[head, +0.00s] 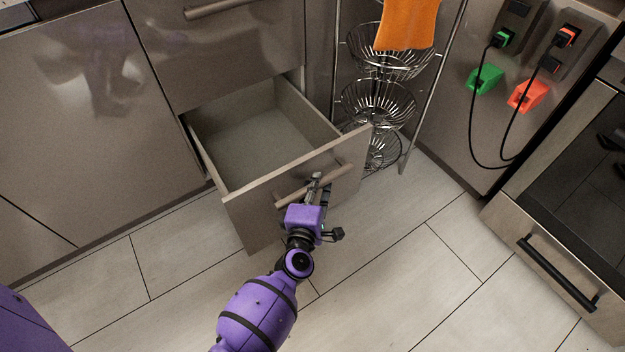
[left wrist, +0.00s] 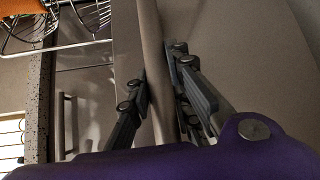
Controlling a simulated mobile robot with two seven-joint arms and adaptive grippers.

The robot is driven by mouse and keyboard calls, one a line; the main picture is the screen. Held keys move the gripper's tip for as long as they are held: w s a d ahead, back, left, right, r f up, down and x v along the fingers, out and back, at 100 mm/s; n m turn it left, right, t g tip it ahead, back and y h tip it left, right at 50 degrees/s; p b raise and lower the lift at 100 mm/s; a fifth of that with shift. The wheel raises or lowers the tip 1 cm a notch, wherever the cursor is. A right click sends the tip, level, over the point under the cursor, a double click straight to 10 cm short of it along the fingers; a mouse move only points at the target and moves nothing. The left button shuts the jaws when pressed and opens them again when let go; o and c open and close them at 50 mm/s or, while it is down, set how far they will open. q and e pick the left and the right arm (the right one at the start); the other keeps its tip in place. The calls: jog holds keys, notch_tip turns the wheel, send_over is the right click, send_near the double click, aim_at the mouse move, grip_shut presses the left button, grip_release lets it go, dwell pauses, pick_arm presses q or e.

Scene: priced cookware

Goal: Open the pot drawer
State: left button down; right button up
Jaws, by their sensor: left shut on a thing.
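The pot drawer (head: 262,140) is pulled well out of the lower cabinet, and its inside looks empty in the head view. Its bar handle (head: 296,193) runs across the front panel. My left gripper (head: 315,183) is at the right part of this handle. In the left wrist view the fingers of my left gripper (left wrist: 160,95) stand on both sides of the handle bar (left wrist: 152,60), shut on it. My right gripper is not in view.
A wire basket rack (head: 378,105) with an orange cloth (head: 407,24) stands close to the drawer's right side. An oven (head: 570,190) with a black handle is at the right. The tiled floor (head: 400,270) in front is clear.

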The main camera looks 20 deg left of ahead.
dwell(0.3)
pick_arm(q)
jog(key=c, duration=1.6)
grip_release()
jog(key=shift+s, duration=0.1)
